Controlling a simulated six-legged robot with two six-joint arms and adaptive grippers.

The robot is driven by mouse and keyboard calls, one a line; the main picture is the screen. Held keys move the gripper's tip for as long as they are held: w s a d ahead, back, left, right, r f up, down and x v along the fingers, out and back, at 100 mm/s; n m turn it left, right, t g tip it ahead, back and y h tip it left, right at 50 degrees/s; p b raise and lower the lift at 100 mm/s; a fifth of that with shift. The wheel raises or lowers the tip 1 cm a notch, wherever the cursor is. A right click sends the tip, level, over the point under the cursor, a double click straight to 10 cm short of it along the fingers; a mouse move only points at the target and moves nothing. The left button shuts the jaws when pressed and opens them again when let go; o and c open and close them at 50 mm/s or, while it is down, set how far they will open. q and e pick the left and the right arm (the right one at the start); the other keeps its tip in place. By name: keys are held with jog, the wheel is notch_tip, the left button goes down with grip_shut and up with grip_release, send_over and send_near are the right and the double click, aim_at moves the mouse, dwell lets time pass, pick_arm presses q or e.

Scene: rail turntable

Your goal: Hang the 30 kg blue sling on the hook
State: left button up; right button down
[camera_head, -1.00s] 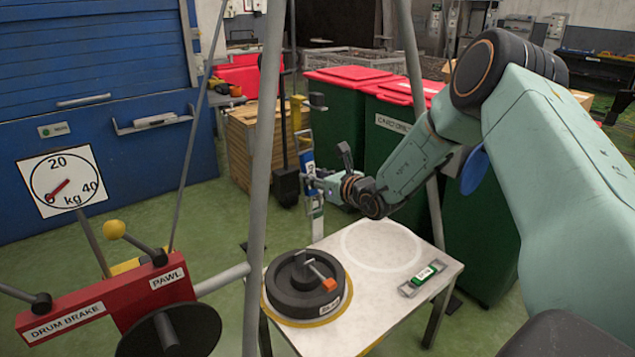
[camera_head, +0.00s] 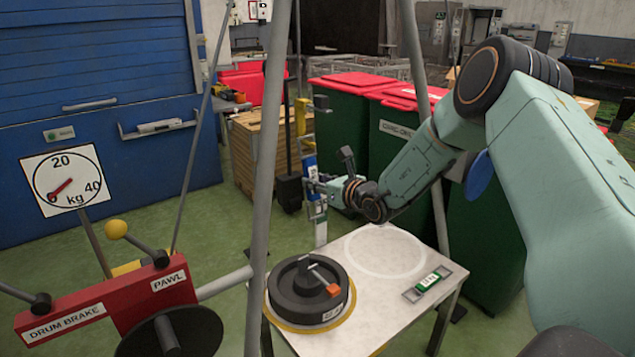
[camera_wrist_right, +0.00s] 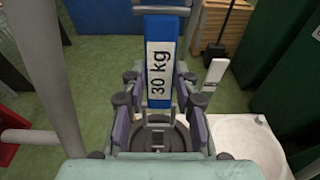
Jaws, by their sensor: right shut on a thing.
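The blue sling (camera_head: 309,165) hangs upright as a strap in front of the wooden crates in the head view. In the right wrist view the blue sling (camera_wrist_right: 160,50) shows its white "30 kg" label, with a grey piece at its top edge. My right gripper (camera_head: 322,188) is shut on the sling; in the wrist view its fingers (camera_wrist_right: 158,105) sit on both sides of the strap. A yellow part (camera_head: 301,116) shows just above the sling; I cannot tell whether it is the hook or whether they touch. My left gripper is not in view.
A small table (camera_head: 391,318) below holds a black round weight (camera_head: 308,292) and a green-labelled block (camera_head: 428,281). Grey tripod legs (camera_head: 264,180) stand close by. A red winch panel (camera_head: 95,312) and a dial (camera_head: 66,181) are at left. Green bins (camera_head: 345,130) stand behind.

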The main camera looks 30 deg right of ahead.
jog(key=c, duration=0.9)
grip_release()
jog(key=shift+c, duration=0.2)
jog(key=shift+s, duration=0.1)
jog(key=v, duration=0.7)
jog(key=shift+s+d+r, duration=0.1)
jog(key=shift+s, duration=0.1)
